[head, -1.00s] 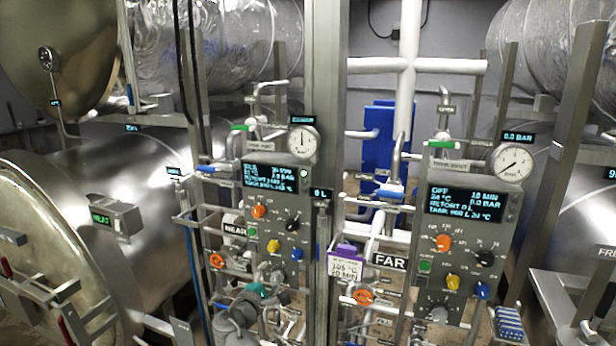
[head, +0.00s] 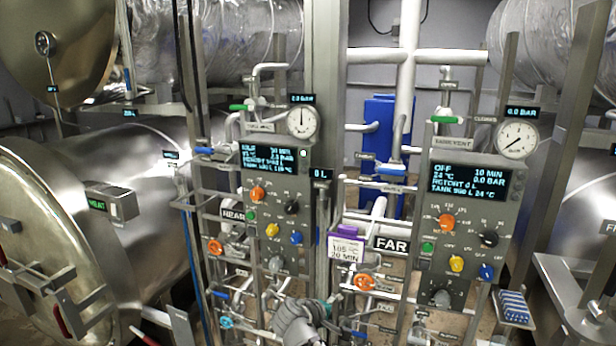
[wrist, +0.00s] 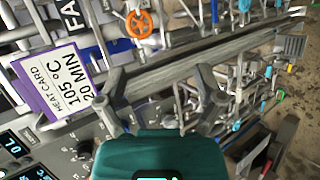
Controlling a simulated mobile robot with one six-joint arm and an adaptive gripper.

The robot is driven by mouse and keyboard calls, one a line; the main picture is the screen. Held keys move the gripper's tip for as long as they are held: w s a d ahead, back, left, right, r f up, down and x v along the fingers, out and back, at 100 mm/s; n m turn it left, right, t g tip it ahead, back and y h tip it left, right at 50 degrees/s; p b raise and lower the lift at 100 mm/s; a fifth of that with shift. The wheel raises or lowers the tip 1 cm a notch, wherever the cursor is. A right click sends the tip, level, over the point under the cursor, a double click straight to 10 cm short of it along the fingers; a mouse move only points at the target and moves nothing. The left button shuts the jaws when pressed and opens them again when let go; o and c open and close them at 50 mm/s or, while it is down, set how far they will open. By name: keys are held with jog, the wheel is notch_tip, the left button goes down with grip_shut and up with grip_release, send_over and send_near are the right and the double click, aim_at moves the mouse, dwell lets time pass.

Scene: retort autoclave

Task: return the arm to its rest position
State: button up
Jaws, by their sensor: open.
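My gripper (wrist: 160,88) is open in the wrist view, its two grey fingers spread above its teal body, with nothing between them. Behind the fingers are a grey post and pipework. In the head view a grey part of my arm (head: 300,322) shows at the bottom centre, in front of the lower pipes of the near panel (head: 272,210). The fingers cannot be made out there.
The heat card (head: 346,248), reading 105 °C and 20 MIN, hangs between the panels; it also shows in the wrist view (wrist: 68,84). The far panel (head: 465,230) stands right, a retort (head: 60,240) left. Valves and pipes crowd close around my arm.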

jog(key=s+d+f+m+g+y+b, duration=0.4)
jog(key=s+d+f+m+b, duration=0.1)
jog(key=f, duration=0.5)
jog(key=s+d+f+m+g+y+b, duration=0.3)
jog(key=s+f, duration=0.4)
jog(key=f, duration=0.3)
jog(key=shift+s+d+m+g+y+b, duration=0.3)
jog(key=shift+d+m+g+y+b, duration=0.1)
jog(key=shift+d+m+g+b, duration=0.6)
jog(key=shift+f, duration=0.1)
